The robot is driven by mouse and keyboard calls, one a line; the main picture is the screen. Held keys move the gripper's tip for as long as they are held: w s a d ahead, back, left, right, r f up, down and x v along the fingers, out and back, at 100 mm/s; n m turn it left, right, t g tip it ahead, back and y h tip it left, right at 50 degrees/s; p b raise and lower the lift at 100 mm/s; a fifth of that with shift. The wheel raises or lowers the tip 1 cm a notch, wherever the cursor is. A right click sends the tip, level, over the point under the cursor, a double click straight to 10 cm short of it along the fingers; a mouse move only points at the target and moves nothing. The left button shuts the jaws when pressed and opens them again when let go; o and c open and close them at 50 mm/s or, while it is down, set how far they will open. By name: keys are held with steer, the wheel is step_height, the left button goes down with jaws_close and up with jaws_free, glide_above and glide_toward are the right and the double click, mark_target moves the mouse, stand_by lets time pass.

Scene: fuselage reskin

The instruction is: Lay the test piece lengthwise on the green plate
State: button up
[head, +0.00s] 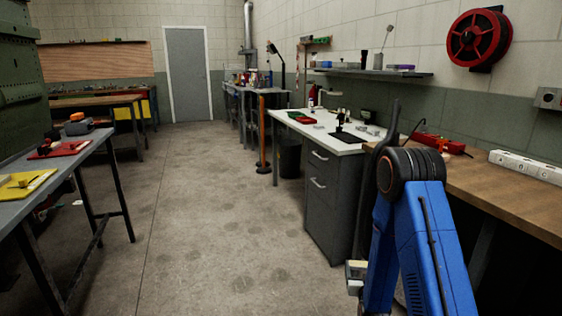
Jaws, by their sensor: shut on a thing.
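No test piece can be made out for sure. A small green patch with red on it (301,117) lies at the far left of the white-topped bench (360,146) in the head view. It is too small to tell whether it is the green plate. My blue arm stands folded at the lower right. My gripper's fingers do not show. A small pale block at the left side of my arm, low in the picture, is too unclear to name.
Grey drawers (334,190) stand under the white bench. A wooden bench (510,195) with a white power strip (527,165) and a red tool (437,143) is at the right. A grey table (60,165) with red and yellow mats is at the left. The middle floor is clear.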

steer(key=s+a+f+n+y, duration=0.1)
steer(key=s+f, duration=0.2)
steer(key=f, duration=0.4)
steer(key=s+a+f+y, duration=0.1)
steer(key=s+a+f, duration=0.1)
steer(key=f, duration=0.6)
steer(key=shift+s+f+n+y, duration=0.15)
steer(key=shift+s+n+y, duration=0.15)
steer(key=shift+s+n, duration=0.15)
steer(key=shift+a, duration=0.15)
